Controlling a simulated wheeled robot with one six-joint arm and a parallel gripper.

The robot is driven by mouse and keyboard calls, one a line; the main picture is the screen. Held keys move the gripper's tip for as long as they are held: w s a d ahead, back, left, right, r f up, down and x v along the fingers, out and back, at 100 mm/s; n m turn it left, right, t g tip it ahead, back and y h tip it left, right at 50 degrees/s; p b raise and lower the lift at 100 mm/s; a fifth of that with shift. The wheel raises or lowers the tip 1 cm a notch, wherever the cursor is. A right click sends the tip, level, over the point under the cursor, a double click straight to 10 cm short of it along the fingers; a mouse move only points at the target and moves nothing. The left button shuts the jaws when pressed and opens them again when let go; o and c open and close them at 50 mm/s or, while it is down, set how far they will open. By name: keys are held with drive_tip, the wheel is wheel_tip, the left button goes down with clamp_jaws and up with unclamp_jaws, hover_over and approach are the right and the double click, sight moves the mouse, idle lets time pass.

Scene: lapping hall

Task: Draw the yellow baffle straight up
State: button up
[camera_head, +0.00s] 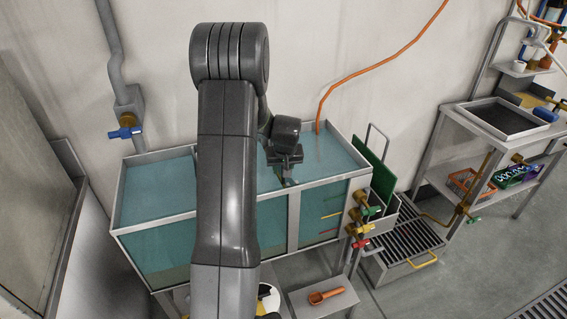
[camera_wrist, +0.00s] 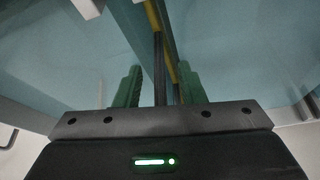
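The yellow baffle shows in the wrist view as a narrow yellow strip (camera_wrist: 152,14) in the tank, running down between my gripper's fingers, with a dark bar beside it. My gripper (camera_wrist: 159,72) has two green fingers that stand apart, one on each side of the strip and bar. Gaps show on both sides, so it is open and not holding them. In the head view my gripper (camera_head: 286,180) is at the tank's top, by a cross divider. My arm hides part of the tank there, and I cannot make out the baffle.
The glass-sided tank (camera_head: 160,218) holds blue-green liquid. Valves with coloured handles (camera_head: 367,211) stick out at its right end, near a green panel (camera_head: 371,168). An orange hose (camera_head: 345,80) hangs behind. A shelf bench (camera_head: 460,125) stands right. An orange scoop (camera_head: 326,296) lies in front.

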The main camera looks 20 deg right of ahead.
clamp_jaws()
idle(1.4)
